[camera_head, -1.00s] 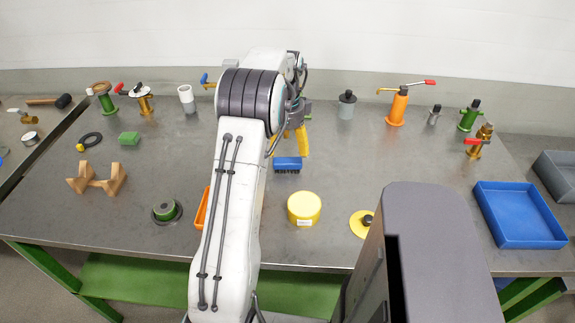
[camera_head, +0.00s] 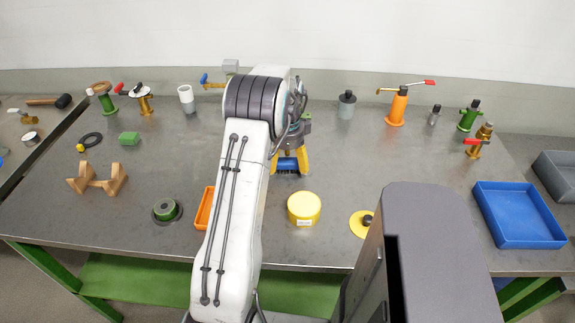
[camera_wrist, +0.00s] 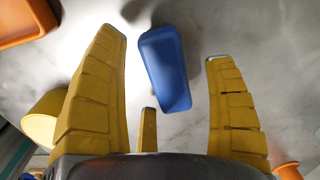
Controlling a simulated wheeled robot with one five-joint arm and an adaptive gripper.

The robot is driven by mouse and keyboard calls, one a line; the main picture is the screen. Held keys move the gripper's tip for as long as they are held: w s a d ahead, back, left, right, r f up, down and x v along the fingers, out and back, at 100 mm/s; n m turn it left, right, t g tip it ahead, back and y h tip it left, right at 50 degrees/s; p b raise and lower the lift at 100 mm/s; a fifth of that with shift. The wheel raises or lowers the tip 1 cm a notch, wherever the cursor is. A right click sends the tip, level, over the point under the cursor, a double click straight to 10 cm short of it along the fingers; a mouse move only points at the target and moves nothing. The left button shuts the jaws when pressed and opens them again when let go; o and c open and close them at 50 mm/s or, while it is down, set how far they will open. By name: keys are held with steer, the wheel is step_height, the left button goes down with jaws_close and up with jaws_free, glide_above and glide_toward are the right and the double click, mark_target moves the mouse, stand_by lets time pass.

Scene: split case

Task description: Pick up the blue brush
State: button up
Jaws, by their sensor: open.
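The blue brush (camera_head: 287,164) lies on the grey table, bristles down, near the middle. In the head view my gripper (camera_head: 290,170) is right at it, and its yellow fingers partly cover it. In the wrist view the blue brush (camera_wrist: 166,68) shows its smooth blue back, slightly tilted in the picture. It lies between the fingertips of my gripper (camera_wrist: 166,45), closer to the left finger. The fingers are spread wide, with a visible gap on both sides of the brush. The bristles are hidden in the wrist view.
A yellow round container (camera_head: 304,209) stands in front of the brush. An orange tray (camera_head: 204,207) lies to the left, partly behind my arm. A grey-capped bottle (camera_head: 347,106) stands behind to the right. A blue tray (camera_head: 519,241) is at the far right. The table right of the brush is clear.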

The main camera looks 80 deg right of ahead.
mark_target(288, 162)
steer(key=shift+f, duration=0.25)
stand_by(0.7)
steer(key=c, duration=1.3)
steer(key=shift+r, duration=0.45)
step_height(288, 162, up, 4)
steer(key=shift+f, duration=0.25)
steer(key=s+a+r, duration=0.3)
steer(key=s+r, duration=0.4)
steer(key=s, duration=0.4)
steer(key=shift+a+b, duration=0.3)
steer(key=shift+b, duration=0.05)
steer(key=shift+r, duration=0.1)
steer(key=o, duration=0.5)
steer(key=shift+s, duration=0.1)
steer(key=c, duration=0.5)
